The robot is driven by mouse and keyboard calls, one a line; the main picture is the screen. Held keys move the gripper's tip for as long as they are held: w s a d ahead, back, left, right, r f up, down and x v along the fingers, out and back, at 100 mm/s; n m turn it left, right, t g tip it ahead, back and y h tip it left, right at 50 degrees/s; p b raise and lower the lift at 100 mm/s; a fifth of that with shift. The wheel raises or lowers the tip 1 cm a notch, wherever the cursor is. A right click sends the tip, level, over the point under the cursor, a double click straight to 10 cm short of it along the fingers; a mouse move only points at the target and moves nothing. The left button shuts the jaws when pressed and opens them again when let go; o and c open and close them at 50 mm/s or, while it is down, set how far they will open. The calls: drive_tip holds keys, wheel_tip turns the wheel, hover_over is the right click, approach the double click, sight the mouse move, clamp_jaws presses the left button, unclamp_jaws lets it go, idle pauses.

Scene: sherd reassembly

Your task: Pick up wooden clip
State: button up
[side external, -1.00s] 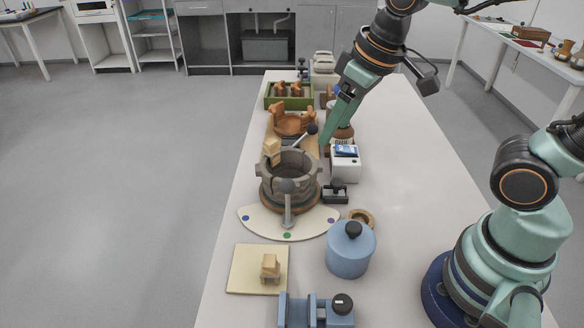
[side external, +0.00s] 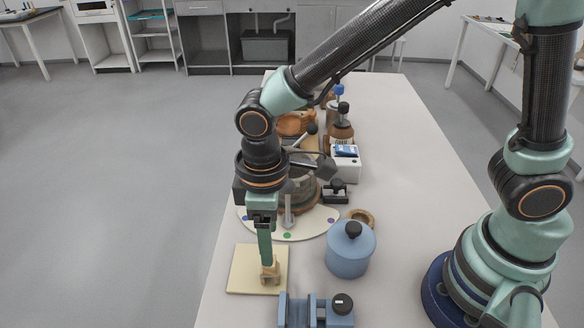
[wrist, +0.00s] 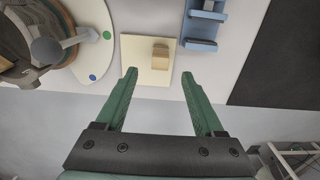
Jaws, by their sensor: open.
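The wrist view shows my gripper (wrist: 159,75) open, with nothing between the fingers. Whether a finger touches the clip cannot be told.
A blue vise (side external: 315,312) stands close to the board's front right, and a blue lidded pot (side external: 349,252) to its right. The table's left edge is close to the board.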

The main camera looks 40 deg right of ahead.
sight(270, 270)
drive_tip(key=shift+a+f, duration=0.1)
drive_tip(key=shift+f, duration=3.5)
drive_tip(key=c, duration=0.9)
